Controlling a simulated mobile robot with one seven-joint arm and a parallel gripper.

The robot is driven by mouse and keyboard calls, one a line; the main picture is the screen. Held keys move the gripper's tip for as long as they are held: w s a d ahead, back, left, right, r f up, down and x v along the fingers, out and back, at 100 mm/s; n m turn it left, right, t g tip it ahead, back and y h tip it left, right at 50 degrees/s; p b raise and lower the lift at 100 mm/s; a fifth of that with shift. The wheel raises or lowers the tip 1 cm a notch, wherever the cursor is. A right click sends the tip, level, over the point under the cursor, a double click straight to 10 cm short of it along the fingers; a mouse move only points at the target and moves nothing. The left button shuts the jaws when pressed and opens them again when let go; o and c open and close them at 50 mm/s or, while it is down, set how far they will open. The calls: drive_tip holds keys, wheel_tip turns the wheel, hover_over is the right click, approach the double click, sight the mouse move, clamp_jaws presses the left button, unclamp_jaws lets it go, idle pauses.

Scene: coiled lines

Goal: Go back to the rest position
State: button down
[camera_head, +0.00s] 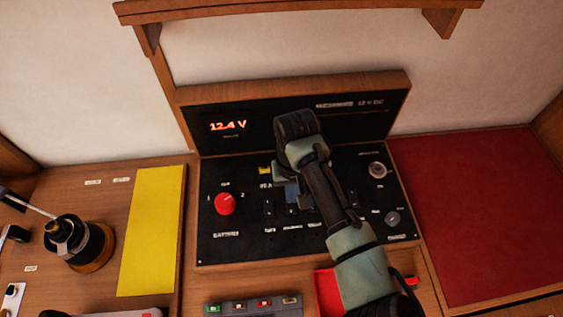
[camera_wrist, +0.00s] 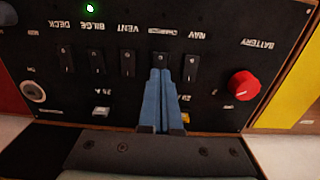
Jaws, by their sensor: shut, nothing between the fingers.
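My gripper (camera_head: 292,192) is over the black switch panel (camera_head: 240,246) in the head view, with my arm reaching in from the lower right. In the wrist view its two blue fingers (camera_wrist: 160,73) are together with nothing between them. Their tips are at the lower end of a black rocker switch (camera_wrist: 160,62) between the VENT and NAV switches. I cannot tell whether they touch it. My arm hides part of the panel in the head view.
A red battery knob (camera_head: 225,204) is left of my gripper. A display (camera_head: 228,125) reads 12.4 V. A yellow mat (camera_head: 152,230) and a winch-like drum (camera_head: 78,243) are at left, a red mat (camera_head: 485,215) at right. A wooden shelf (camera_head: 300,12) hangs above. A green light (camera_wrist: 90,8) glows near BILGE.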

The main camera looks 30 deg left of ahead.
drive_tip(key=shift+r+p, duration=0.55)
drive_tip(key=shift+r, duration=0.3)
